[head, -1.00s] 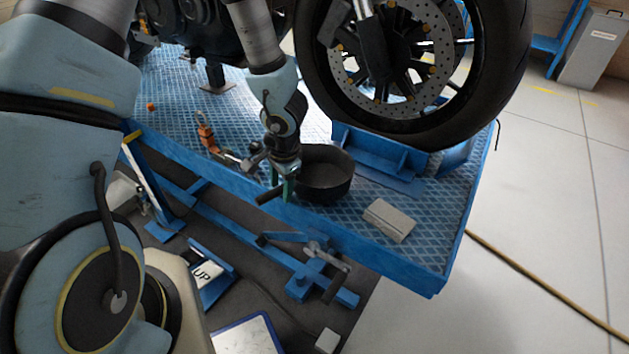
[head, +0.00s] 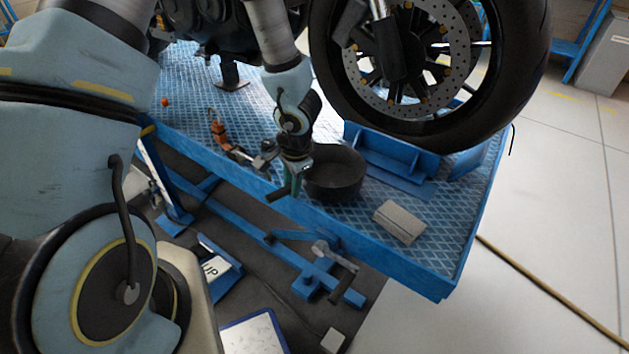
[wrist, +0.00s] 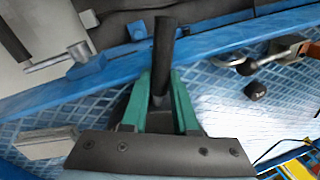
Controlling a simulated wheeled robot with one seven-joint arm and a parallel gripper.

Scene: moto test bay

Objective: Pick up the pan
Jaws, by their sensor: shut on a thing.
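The dark round pan (head: 337,178) is at the front edge of the blue lift platform in the head view, upright, with its short dark handle (head: 279,193) pointing front-left. My gripper (head: 293,187) is at the handle, just left of the pan's bowl. In the wrist view the green fingers of my gripper (wrist: 160,92) are shut on the handle (wrist: 164,45), which sticks out between them. The bowl is mostly hidden there behind the gripper body. I cannot tell whether the pan's base touches the platform.
The blue platform (head: 437,268) carries a motorcycle wheel (head: 535,60) and blue wheel chock (head: 390,155) just behind the pan. A grey box (head: 399,222) lies right of it. Orange-handled tools (head: 218,133) lie left of it. A lever (head: 335,262) sits below the front edge.

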